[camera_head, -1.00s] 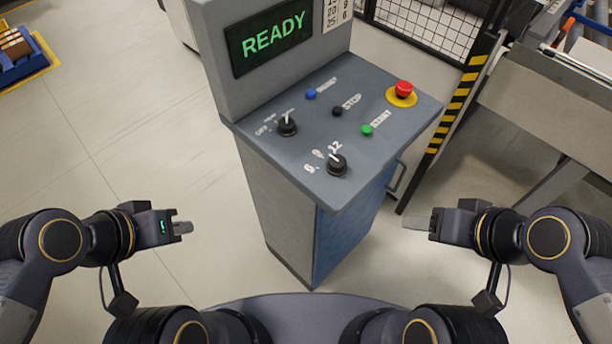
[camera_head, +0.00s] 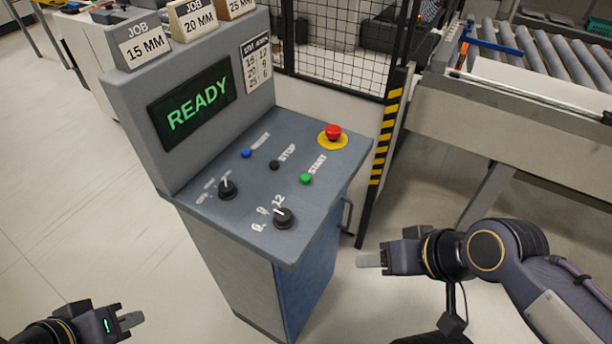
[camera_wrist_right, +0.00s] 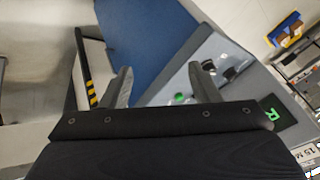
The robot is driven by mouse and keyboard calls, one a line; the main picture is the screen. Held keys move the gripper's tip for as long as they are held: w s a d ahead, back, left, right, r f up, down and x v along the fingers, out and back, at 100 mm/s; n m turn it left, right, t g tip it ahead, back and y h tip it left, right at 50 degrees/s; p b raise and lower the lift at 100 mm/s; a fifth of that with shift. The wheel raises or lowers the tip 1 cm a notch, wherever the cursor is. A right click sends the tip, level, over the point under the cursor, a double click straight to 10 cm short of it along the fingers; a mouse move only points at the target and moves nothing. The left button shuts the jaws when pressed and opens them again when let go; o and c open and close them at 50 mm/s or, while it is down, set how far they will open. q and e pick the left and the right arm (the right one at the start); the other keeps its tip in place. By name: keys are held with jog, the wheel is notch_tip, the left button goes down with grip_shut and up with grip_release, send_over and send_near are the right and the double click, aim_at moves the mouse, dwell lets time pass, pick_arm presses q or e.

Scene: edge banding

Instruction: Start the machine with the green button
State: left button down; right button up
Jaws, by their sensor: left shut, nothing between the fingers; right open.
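The control console (camera_head: 215,226) stands in front of me, and its screen (camera_head: 193,103) reads READY in green. The green button (camera_head: 306,179), labelled START, is on the sloped panel, right of the black STOP button (camera_head: 274,165). The green button (camera_wrist_right: 180,98) also shows in the right wrist view, between the fingers and beyond them. My left gripper (camera_head: 130,320) is shut and empty, low at the left, apart from the console. My right gripper (camera_head: 369,261) is right of the console, below panel height and touching nothing; the right wrist view (camera_wrist_right: 164,85) shows its fingers spread, with nothing between them.
The panel also has a red emergency button (camera_head: 333,132), a blue button (camera_head: 246,153) and two black knobs (camera_head: 284,218). A striped post (camera_head: 385,140) and mesh fence (camera_head: 330,60) stand behind right. A roller conveyor (camera_head: 550,60) is at the far right. Job cards (camera_head: 147,47) top the console.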

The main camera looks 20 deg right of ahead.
grip_shut()
dwell(1.5)
